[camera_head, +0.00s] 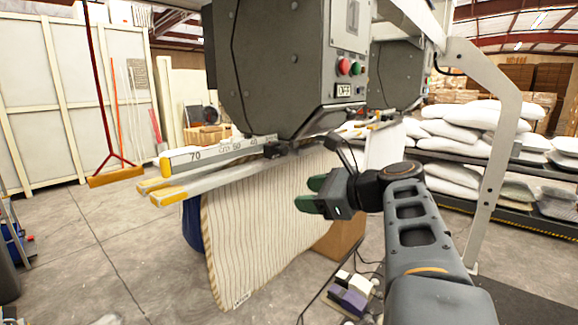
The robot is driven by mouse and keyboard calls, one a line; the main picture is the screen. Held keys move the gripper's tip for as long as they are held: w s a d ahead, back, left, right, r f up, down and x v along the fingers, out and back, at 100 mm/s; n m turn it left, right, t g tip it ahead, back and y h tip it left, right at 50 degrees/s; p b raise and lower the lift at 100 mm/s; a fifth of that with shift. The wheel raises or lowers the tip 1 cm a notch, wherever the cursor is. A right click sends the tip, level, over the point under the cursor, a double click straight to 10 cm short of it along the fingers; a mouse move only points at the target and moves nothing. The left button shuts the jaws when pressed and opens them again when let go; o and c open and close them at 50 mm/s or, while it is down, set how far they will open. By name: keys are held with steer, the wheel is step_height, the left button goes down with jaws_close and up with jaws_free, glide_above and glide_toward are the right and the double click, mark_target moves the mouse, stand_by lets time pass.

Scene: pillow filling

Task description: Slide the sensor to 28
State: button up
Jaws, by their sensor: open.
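A white ruler rail (215,154) with a yellow end runs below the grey machine, with 70 near its left end and lower numbers to the right. A small black block (276,150), which looks like the sensor, sits on the rail right of the readable numbers. Its exact reading is too small to tell, and 28 cannot be made out. My gripper (312,193) has green fingertips and is open and empty. It is below and to the right of the block, apart from it, in front of the striped fabric.
The grey machine (270,75) with red and green buttons hangs over the rail. Striped pillow fabric (255,230) hangs below it. A white frame post (490,160) stands at right, and white pillows (450,130) lie on shelves behind.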

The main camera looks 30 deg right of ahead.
mark_target(286, 150)
steer(key=d+r+m+t, duration=0.4)
steer(key=d+r+m, duration=0.1)
steer(key=d+r, duration=0.1)
steer(key=shift+y, duration=0.3)
steer(key=x, duration=0.4)
steer(key=p+x, duration=0.1)
steer(key=x, duration=0.7)
steer(key=shift+a+p, duration=0.3)
steer(key=shift+a, duration=0.15)
jaws_close()
